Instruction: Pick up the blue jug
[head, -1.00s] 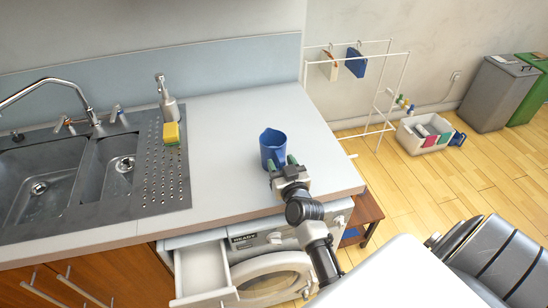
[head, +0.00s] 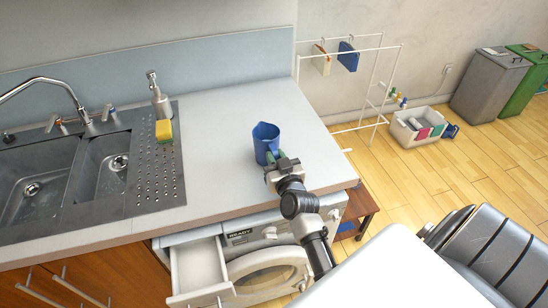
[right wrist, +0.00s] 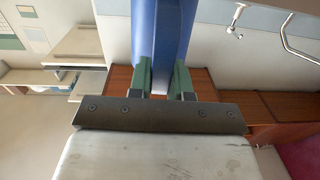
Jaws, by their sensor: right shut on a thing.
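The blue jug (head: 265,140) is upright at the right part of the pale worktop (head: 220,170), near its front edge. My right gripper (head: 277,160) reaches in from the front right and is shut on the jug's near side with its green fingertips. In the right wrist view the blue jug (right wrist: 162,30) rises between the two green fingers of my right gripper (right wrist: 163,72). I cannot tell whether the jug's base touches the worktop. My left gripper is not in view.
A steel sink (head: 105,165) lies at the left, with a soap dispenser (head: 158,98) and a yellow sponge (head: 164,130) beside it. Below the worktop is a washing machine (head: 270,240) with an open drawer (head: 197,268). The worktop around the jug is clear.

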